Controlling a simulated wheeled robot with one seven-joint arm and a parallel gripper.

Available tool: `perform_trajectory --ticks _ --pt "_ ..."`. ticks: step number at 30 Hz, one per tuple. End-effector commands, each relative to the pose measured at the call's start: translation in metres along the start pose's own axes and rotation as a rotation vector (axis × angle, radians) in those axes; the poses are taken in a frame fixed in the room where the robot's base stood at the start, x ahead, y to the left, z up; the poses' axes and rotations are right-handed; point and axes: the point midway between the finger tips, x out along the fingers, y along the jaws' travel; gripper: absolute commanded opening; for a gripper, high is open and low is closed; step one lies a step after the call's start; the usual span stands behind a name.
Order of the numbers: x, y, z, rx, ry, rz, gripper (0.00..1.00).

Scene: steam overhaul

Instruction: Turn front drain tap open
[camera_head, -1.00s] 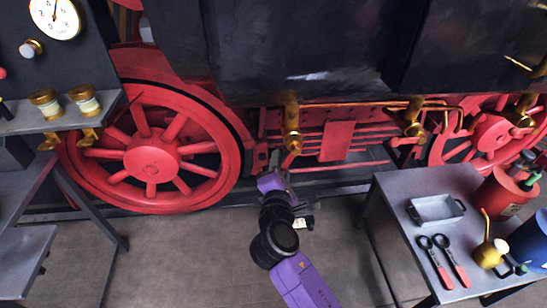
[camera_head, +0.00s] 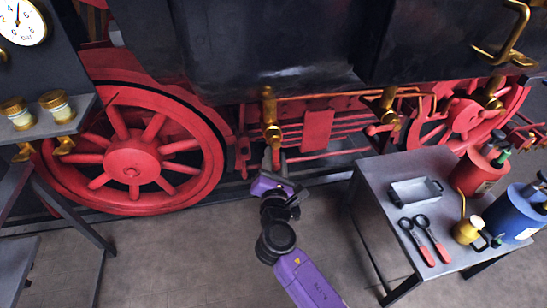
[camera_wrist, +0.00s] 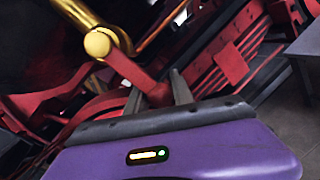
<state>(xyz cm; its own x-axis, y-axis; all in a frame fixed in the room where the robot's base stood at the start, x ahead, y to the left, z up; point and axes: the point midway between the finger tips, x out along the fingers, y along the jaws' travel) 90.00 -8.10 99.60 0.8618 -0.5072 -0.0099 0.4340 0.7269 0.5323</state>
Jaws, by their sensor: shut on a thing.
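A brass drain tap (camera_head: 270,112) hangs under the black cylinder, to the right of the large red wheel. In the wrist view its brass body (camera_wrist: 82,22) ends in a round knob, and a red lever (camera_wrist: 128,66) slants down from it. My gripper (camera_wrist: 157,92) is shut on the lower end of this red lever, with one grey finger on each side. In the head view my gripper (camera_head: 273,160) is just below the tap, and the lever is mostly hidden there.
Other brass taps (camera_head: 388,108) hang further right. A grey table (camera_head: 375,185) at the right bears a tray (camera_head: 416,191), red-handled tools (camera_head: 433,243), a yellow oil can (camera_head: 467,231) and red and blue cans. A large red wheel (camera_head: 132,160) and a stand are at left.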

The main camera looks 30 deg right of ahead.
Motion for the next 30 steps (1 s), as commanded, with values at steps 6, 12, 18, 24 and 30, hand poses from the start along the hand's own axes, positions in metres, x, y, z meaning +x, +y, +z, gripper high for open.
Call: perform_trajectory --ticks 6,12,18,24,30 --pt "0.002 -0.009 0.003 -0.002 -0.007 -0.018 0.0" --pt "0.002 -0.008 0.004 -0.001 -0.008 -0.018 0.46" --pt "0.002 -0.005 0.003 0.0 -0.007 -0.011 0.48" --pt "-0.005 -0.004 0.002 0.0 -0.005 -0.007 0.48" --pt "-0.036 -0.004 0.0 0.0 -0.003 -0.006 0.48"
